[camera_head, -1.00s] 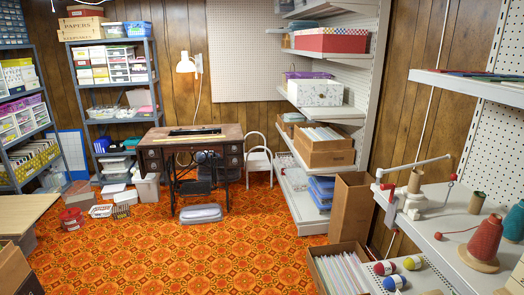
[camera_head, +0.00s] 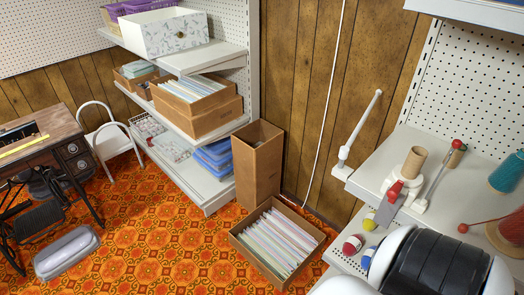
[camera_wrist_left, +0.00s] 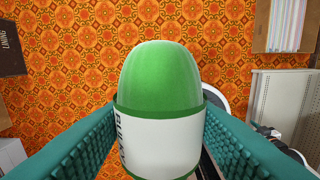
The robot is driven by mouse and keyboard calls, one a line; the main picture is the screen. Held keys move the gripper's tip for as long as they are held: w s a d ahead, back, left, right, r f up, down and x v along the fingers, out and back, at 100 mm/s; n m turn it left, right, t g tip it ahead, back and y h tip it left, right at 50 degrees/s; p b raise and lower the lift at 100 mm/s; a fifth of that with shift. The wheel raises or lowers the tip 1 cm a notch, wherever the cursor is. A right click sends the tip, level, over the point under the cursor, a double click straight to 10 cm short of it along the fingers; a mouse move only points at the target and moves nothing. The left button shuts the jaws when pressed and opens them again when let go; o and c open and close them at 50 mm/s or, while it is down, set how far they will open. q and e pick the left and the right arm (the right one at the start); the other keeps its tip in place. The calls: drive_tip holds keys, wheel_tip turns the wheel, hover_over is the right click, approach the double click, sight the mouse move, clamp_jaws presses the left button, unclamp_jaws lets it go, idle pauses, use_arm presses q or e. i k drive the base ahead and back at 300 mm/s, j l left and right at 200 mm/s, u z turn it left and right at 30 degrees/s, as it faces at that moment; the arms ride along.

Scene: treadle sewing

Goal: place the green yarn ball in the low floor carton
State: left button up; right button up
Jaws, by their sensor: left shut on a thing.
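The green yarn ball (camera_wrist_left: 160,70), with a white printed label band, fills the middle of the left wrist view. My left gripper (camera_wrist_left: 160,118) is shut on it, with a teal ribbed finger on each side. The low floor carton (camera_head: 250,261) is an open brown box on the orange patterned floor, filled with upright papers or folders. It also shows at the top right of the left wrist view (camera_wrist_left: 258,30), apart from the ball. In the head view, the ball and my left gripper cannot be made out. My right gripper is not in view.
A tall brown carton (camera_head: 258,170) stands directly behind the low one. Shelves (camera_head: 195,180) are to its left. A right-hand shelf (camera_head: 400,235) holds a red (camera_head: 352,244) and a yellow yarn ball (camera_head: 369,221) and a winder (camera_head: 410,180).

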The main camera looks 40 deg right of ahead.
sight(269, 248)
drive_tip(key=i+z, duration=0.5)
drive_tip(key=i+j+z, duration=0.25)
drive_tip(key=z, duration=0.2)
drive_tip(key=i+j+z, duration=0.75)
drive_tip(key=z, duration=0.25)
drive_tip(key=i+j+z, duration=0.15)
drive_tip(key=z, duration=0.3)
drive_tip(key=i+j+z, duration=0.1)
drive_tip(key=j+z, duration=0.25)
drive_tip(key=z, duration=0.15)
drive_tip(key=j+z, duration=0.65)
drive_tip(key=z, duration=0.25)
drive_tip(key=j+z, duration=0.35)
drive_tip(key=z, duration=0.15)
